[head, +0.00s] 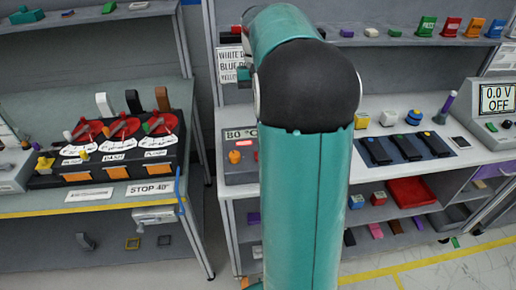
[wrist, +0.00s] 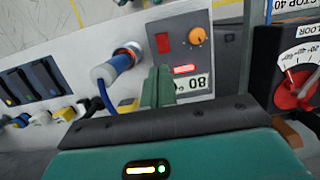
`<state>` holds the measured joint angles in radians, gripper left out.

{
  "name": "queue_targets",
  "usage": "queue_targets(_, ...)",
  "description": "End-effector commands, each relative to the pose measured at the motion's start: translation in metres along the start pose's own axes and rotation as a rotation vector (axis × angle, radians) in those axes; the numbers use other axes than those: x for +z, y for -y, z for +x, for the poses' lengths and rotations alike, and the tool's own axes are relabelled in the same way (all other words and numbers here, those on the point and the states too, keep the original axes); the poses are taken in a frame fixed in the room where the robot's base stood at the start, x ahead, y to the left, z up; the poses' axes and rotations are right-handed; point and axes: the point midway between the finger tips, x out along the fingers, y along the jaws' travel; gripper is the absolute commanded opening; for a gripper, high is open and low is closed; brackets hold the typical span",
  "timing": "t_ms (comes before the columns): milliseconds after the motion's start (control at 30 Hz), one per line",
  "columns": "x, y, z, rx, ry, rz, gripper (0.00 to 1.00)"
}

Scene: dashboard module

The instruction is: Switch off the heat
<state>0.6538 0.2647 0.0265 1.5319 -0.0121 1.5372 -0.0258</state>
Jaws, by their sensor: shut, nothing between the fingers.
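The heat unit is a grey box with an 80 °C label, left of my arm on the right bench in the head view (head: 236,176); my arm hides its right part. In the wrist view the heat unit (wrist: 174,22) appears turned around, with a red switch (wrist: 162,43), an orange knob (wrist: 197,37) and a lit red light (wrist: 183,69). My gripper (wrist: 158,72) is shut and empty, its fingertips over the edge of the unit near the red switch. I cannot tell whether they touch it. The head view hides my gripper behind my arm.
A blue plug with a cable (wrist: 116,66) stands beside the unit in the wrist view. Dark panels (head: 406,149) and small blocks lie to the right on the bench. A lever console (head: 110,151) stands on the left bench. A floor gap separates the benches.

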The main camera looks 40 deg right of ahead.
Motion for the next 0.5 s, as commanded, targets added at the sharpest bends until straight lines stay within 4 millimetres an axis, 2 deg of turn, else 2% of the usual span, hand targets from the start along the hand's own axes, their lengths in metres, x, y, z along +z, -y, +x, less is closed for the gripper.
queue_targets(333, 0.0, -0.001, 0.001, -0.001, 0.0, 0.004, 0.0)
queue_targets(500, 0.0, -0.001, 0.016, -0.001, 0.002, 0.003, 0.0)
